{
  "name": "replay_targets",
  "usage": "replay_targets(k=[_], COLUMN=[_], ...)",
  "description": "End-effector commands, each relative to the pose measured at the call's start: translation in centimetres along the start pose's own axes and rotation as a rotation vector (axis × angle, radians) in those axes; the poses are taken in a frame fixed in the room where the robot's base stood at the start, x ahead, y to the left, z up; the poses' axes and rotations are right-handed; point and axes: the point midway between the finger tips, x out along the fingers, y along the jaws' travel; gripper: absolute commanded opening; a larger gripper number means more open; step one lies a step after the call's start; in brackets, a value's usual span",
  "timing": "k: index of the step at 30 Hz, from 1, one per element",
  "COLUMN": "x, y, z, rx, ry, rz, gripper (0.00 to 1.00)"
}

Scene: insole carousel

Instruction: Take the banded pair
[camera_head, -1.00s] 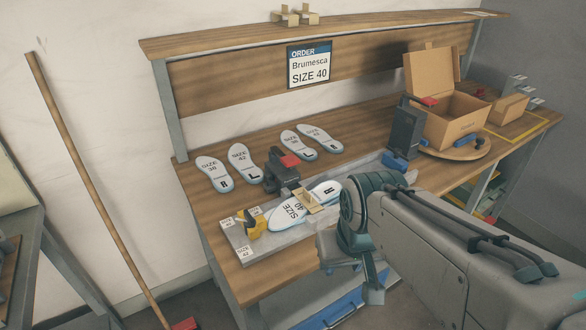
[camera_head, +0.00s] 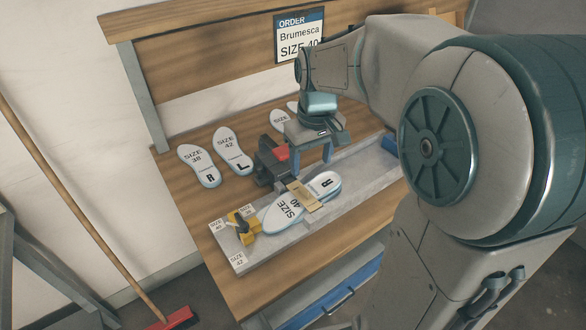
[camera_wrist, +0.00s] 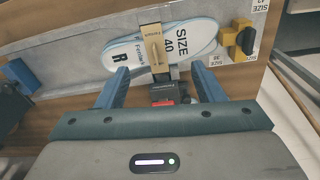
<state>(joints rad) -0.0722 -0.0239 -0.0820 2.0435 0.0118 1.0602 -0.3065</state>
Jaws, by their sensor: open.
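The banded pair (camera_head: 279,213) is a white insole with a blue edge, marked SIZE 40 and R, lying on a grey fixture plate (camera_head: 258,247). A tan band (camera_head: 304,196) crosses its middle. In the wrist view the pair (camera_wrist: 198,38) lies beyond my fingers, with the band (camera_wrist: 154,48) between them.
A black clamp with a red part (camera_head: 275,163) stands just behind the pair. A yellow stop (camera_head: 241,224) sits at the plate's left end. Loose insoles (camera_head: 232,150) lie at the back. An order sign (camera_head: 299,36) reads Brumesca SIZE 40. A broom (camera_head: 85,220) leans at left.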

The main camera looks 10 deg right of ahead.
Motion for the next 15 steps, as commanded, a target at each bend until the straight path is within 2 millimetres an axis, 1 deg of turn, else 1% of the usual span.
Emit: replay_targets(k=[1,3,6,11,14,15], x=[0.2,0.4,0.7,1.3,2.5,3.3], y=[0.3,0.6,0.9,1.1,1.1,1.1], z=[-1.2,-2.3,-3.5,-4.3,-4.3,-4.3], rx=[-0.022,-0.049,-0.078,-0.1,-0.103,-0.103], ry=[-0.017,-0.033,-0.05,-0.064,-0.067,-0.067], rz=[-0.003,-0.005,-0.008,-0.011,-0.011,-0.011], gripper=[0.62,0.62,0.62,0.62,0.62,0.62])
